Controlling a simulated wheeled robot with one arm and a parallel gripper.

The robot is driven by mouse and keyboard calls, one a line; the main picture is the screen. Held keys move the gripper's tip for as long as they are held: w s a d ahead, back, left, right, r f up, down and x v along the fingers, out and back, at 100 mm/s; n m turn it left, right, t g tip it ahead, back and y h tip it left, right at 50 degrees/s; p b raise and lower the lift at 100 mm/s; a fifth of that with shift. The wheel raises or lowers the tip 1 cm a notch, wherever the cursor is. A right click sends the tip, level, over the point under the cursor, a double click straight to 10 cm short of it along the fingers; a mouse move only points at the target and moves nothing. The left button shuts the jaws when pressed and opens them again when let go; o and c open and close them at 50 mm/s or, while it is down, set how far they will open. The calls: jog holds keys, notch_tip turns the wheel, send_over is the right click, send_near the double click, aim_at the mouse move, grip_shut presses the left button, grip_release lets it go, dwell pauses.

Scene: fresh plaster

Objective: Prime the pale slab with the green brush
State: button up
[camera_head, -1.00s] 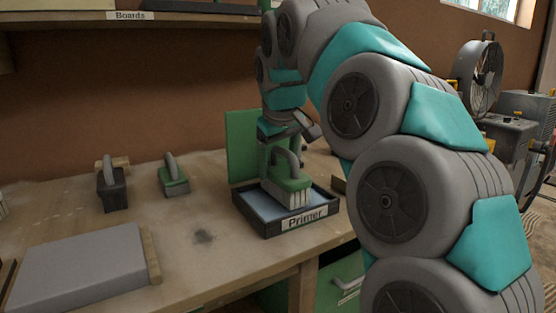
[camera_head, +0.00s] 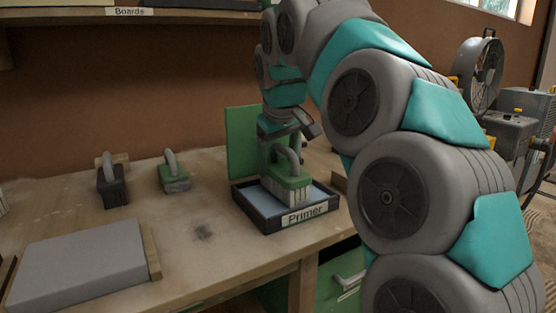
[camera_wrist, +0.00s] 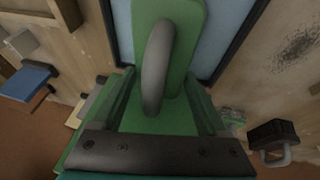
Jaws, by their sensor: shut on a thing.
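My gripper (camera_head: 281,157) is shut on the green brush (camera_head: 292,182), which has a grey looped handle and pale bristles pointing down. In the wrist view the brush's green body (camera_wrist: 186,25) and handle show between my fingers. The brush is over the dark-rimmed tray labelled "Primer" (camera_head: 272,226), which holds a pale blue layer. The bristle ends are low at the tray; I cannot tell whether they touch the primer. The pale grey slab (camera_head: 80,265) lies flat on the table at the front left, well apart from the brush.
Another green-and-grey brush (camera_head: 175,181) and a dark one (camera_head: 113,187) stand behind the slab. A wooden strip (camera_head: 151,250) borders the slab's right edge. A green panel (camera_head: 242,146) stands upright behind the tray.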

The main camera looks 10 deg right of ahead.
aim_at(278, 143)
jog(key=shift+f, duration=0.4)
dwell(1.3)
jog(key=shift+r+p, duration=1.5)
jog(key=shift+r, duration=2.05)
